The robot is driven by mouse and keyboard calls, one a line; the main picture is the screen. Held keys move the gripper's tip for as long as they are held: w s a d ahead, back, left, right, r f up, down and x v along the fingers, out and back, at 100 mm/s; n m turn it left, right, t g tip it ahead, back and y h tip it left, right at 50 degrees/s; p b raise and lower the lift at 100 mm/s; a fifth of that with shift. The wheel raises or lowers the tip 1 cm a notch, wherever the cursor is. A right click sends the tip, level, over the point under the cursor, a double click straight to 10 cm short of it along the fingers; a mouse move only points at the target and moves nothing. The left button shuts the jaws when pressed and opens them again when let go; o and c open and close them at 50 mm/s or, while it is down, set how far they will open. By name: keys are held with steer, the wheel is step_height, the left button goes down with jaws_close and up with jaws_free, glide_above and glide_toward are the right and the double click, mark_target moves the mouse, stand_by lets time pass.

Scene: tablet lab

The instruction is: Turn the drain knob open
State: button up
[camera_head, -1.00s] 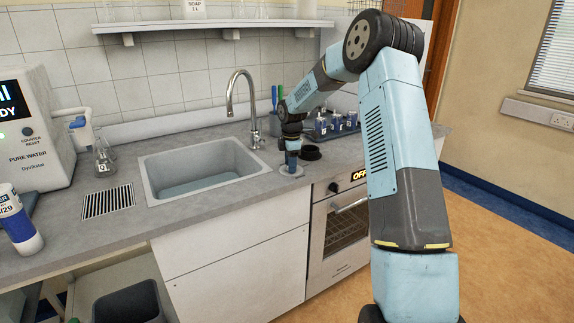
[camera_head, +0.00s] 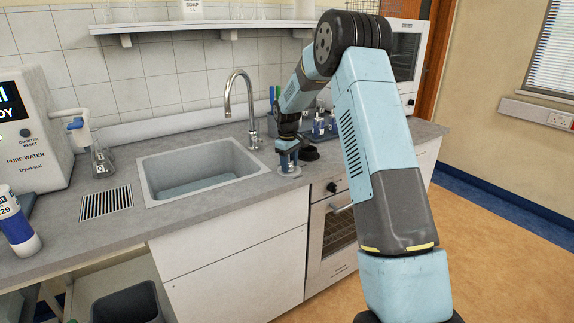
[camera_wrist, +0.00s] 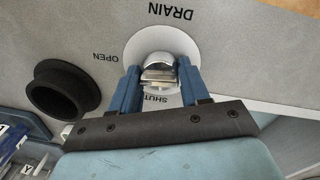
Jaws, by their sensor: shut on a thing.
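The drain knob (camera_wrist: 158,62) is a shiny metal knob on a round pale plate (camera_wrist: 188,42) set in the grey counter. SHUT shows between the fingers. Which mark the knob points to is unclear. In the head view, my gripper (camera_head: 288,165) is down at the counter right of the sink (camera_head: 200,168), and its fingers hide the knob.
A black round ring-shaped thing (camera_wrist: 62,88) sits close beside the plate. A rack of blue-labelled bottles (camera_head: 320,128) stands behind my gripper. The tall tap (camera_head: 229,98) rises behind the sink. An oven (camera_head: 330,235) is below the counter.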

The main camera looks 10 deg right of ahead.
steer(key=m, duration=0.4)
steer(key=shift+a+f, duration=0.2)
steer(key=shift+a, duration=0.2)
steer(key=shift+m, duration=0.9)
steer(key=shift+r, duration=0.1)
steer(key=shift+w, duration=0.1)
steer(key=o, duration=0.8)
steer(key=shift+r, duration=0.1)
steer(key=shift+o, duration=1.1)
steer(key=shift+d, duration=0.2)
steer(key=shift+r, duration=0.15)
step_height(320, 180, up, 13)
steer(key=a, duration=0.1)
steer(key=shift+r, duration=0.2)
